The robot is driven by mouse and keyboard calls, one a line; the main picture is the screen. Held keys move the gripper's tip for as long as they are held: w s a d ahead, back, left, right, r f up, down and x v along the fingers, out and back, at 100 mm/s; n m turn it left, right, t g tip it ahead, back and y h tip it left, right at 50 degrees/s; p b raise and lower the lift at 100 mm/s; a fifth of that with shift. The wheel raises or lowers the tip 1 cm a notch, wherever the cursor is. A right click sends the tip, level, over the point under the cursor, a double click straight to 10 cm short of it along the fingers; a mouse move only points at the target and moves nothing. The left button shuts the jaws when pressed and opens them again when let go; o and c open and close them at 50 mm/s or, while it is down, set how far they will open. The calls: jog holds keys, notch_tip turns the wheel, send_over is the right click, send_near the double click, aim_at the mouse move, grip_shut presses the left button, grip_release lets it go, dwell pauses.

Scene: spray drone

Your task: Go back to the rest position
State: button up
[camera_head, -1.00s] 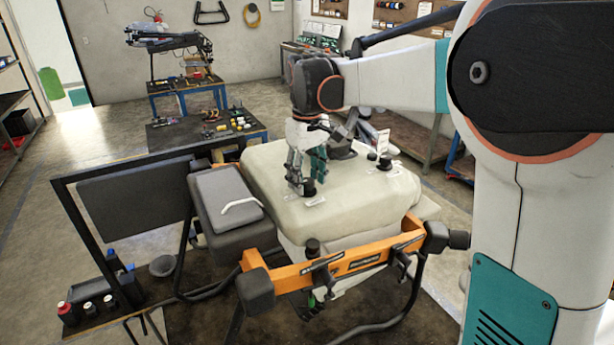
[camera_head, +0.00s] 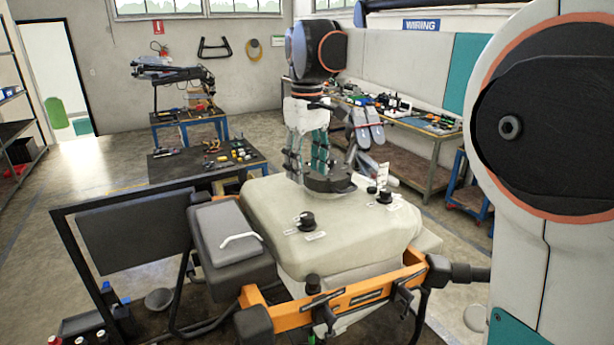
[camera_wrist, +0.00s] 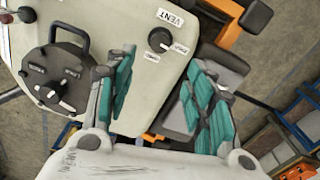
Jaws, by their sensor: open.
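My gripper (camera_head: 307,160) hangs above the far part of the pale tank (camera_head: 290,215) of the spray drone in the head view, fingers pointing down. In the wrist view my gripper (camera_wrist: 165,105) has its teal-padded fingers spread wide, with nothing between them. A black knob marked VENT (camera_wrist: 160,40) is on the tank beyond the fingers; a black knob (camera_head: 306,221) with small labels also shows on the tank top in the head view. A round black cap with a handle (camera_wrist: 55,80) is left of the fingers in the wrist view. Another small knob (camera_head: 384,196) is at the tank's right.
The drone's orange frame bar (camera_head: 335,300) runs along the near side. A grey box (camera_head: 230,238) sits left of the tank. A low table with tools (camera_head: 205,165) stands behind, and a workbench (camera_head: 425,130) lines the right wall. Open floor (camera_head: 90,185) lies left.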

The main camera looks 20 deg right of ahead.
dwell(0.4)
jog(key=s+f+m+t, duration=0.2)
jog(key=s+f+t, duration=0.2)
jog(key=s+f, duration=0.65)
jog(key=s+f+m+t, duration=0.3)
jog(key=s+f, duration=0.2)
jog(key=s, duration=1)
notch_tip(320, 180, down, 26)
jog(key=b, duration=2.6)
jog(key=shift+b, duration=0.35)
jog(key=shift+s+f, duration=0.1)
